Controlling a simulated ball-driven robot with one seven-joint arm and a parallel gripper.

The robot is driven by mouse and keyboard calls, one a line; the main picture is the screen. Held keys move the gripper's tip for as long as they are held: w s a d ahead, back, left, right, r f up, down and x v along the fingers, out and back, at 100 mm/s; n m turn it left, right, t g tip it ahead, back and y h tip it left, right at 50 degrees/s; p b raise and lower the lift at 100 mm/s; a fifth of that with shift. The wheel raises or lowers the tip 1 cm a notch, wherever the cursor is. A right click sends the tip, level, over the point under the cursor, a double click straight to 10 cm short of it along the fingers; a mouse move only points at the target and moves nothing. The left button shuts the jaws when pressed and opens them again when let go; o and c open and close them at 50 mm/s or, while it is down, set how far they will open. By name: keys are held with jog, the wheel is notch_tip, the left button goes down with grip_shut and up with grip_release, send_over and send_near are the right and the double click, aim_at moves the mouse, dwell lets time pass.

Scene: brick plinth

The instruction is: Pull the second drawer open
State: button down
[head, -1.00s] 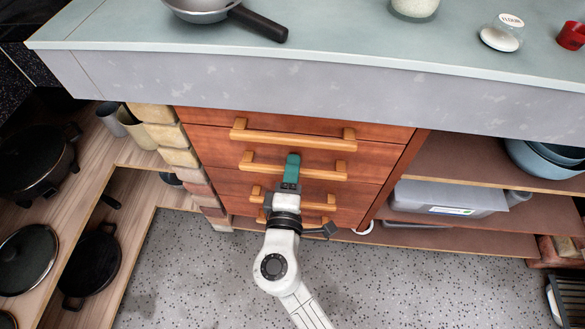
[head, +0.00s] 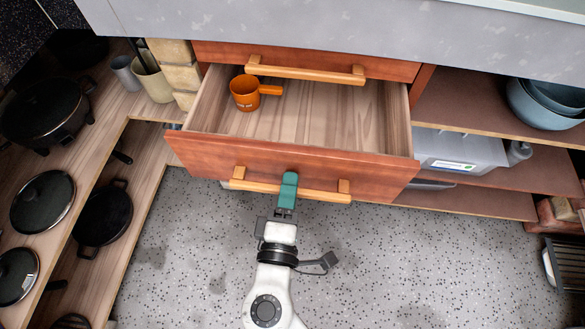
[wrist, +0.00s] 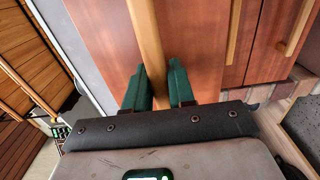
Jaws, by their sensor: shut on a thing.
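The second drawer (head: 290,165) of the wooden unit is pulled far out in the head view, with its pale wood inside showing. Its long light-wood handle (head: 320,193) runs across the red-brown front. My gripper (head: 288,188) is shut on the middle of this handle, with its green fingers around the bar. In the wrist view my gripper (wrist: 158,88) has a green finger on each side of the handle (wrist: 148,50). An orange cup with a handle (head: 246,93) sits inside the drawer at the back left.
The top drawer (head: 310,62) above is closed. Shelves with pans and lids (head: 45,202) stand on the left. The speckled floor (head: 400,260) in front is clear.

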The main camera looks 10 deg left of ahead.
jog(key=s, duration=1.5)
jog(key=shift+a, duration=0.25)
jog(key=shift+s+f, duration=0.1)
jog(key=c, duration=1)
grip_release()
jog(key=shift+c, duration=0.2)
jog(key=s+p, duration=0.1)
jog(key=s, duration=0.9)
jog(key=shift+s+a, duration=0.2)
jog(key=shift+s, duration=0.15)
